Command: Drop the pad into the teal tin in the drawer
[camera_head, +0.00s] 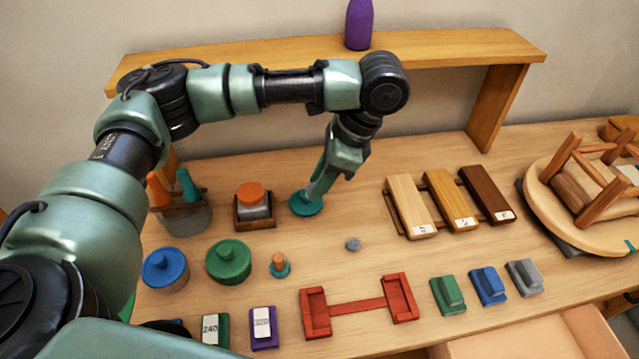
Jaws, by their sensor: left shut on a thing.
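My left gripper (318,194) reaches down from above to the middle of the bench. It is shut on a teal round piece (303,207), flat like a lid, at bench level; the fingers cover part of it. A small grey round piece (353,244), which may be the pad, lies loose on the bench to the right and nearer. The open drawer (540,340) shows at the bottom right, cut off by the frame edge. Its visible part looks empty, and I see no teal tin in it. My right gripper is not in view.
A red frame (316,315) and green, blue and grey blocks (488,287) line the front. Wooden boards (411,207) lie right of the gripper, an upturned stool (590,185) farther right. Green (229,262) and blue (165,269) lidded jars stand left. A shelf (440,48) runs behind.

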